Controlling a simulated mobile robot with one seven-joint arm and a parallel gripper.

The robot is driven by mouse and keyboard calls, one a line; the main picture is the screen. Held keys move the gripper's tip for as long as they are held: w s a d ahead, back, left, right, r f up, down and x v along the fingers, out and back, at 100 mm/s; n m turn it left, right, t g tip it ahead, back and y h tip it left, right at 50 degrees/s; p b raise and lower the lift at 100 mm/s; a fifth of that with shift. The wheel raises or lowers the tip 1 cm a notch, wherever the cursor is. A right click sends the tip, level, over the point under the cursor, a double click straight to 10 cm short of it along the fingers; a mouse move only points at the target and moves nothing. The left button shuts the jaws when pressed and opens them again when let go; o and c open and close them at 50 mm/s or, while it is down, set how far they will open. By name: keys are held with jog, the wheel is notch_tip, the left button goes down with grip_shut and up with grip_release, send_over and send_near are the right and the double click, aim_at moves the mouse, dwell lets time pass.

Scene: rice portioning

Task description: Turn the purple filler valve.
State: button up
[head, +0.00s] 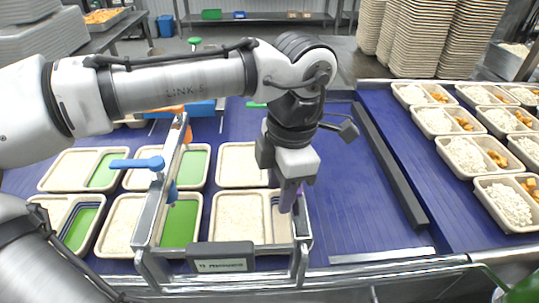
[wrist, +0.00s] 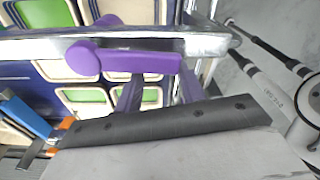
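The purple filler valve (wrist: 140,62) has a rounded knob at its left and a flat lever running right along a metal rail in the wrist view. My gripper (wrist: 159,82) reaches to the lever's right part. Its two dark purplish fingers stand apart, with a gap between them. The fingertips overlap the lever's lower edge in the picture; I cannot tell whether they touch it. In the head view my gripper (head: 289,188) points down at the right end of the metal filler frame (head: 303,232). Purple shows there, but fingers and valve are hard to tell apart.
A blue valve (head: 138,163) sits on the frame's left side, with an orange one (head: 170,109) farther back. Trays (head: 238,218) with green or beige compartments lie under the frame on the blue conveyor (head: 345,205). Filled rice trays (head: 505,203) stand on the right.

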jog(key=shift+s+d+r+h, duration=0.15)
jog(key=shift+d+h, duration=0.15)
jog(key=shift+d, duration=0.3)
jog(key=shift+c, duration=0.4)
jog(key=shift+w+d+r+p, duration=0.1)
jog(key=shift+w+r+p, duration=0.1)
jog(key=shift+r+p, duration=0.35)
jog(key=o, duration=1)
jog(key=r+p, duration=0.1)
jog(key=r, duration=0.1)
jog(key=d+r+p, duration=0.1)
jog(key=shift+d+r+p, duration=0.1)
jog(key=shift+r+p, duration=0.25)
jog(key=shift+p, duration=0.05)
jog(key=shift+r+p, duration=1.2)
jog(key=shift+r, duration=0.3)
jog(key=shift+f, duration=0.1)
